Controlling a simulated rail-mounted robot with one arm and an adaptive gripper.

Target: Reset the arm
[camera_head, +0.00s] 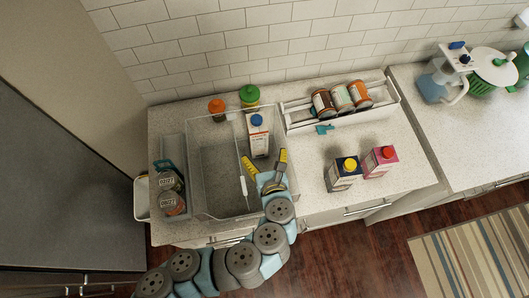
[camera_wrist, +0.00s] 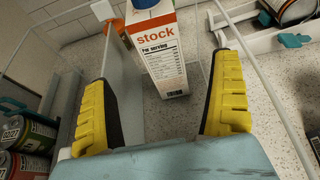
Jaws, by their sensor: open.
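My gripper (camera_head: 265,160) is open over the front of a clear bin (camera_head: 193,196), with its yellow fingers spread apart. In the wrist view my gripper (camera_wrist: 163,70) shows nothing held between its fingers. A white carton marked "stock" with a blue cap (camera_head: 259,139) stands upright in the right part of the bin, just beyond the fingertips. The carton also shows in the wrist view (camera_wrist: 166,62), ahead of the fingers and apart from them.
Cans (camera_head: 171,203) sit in a grey holder at left. Orange-capped (camera_head: 217,108) and green-capped (camera_head: 250,96) bottles stand behind the bin. A white rack (camera_head: 300,127) holds several cans. Two cartons (camera_head: 343,175) (camera_head: 379,162) stand at right. The counter in front of the rack is partly clear.

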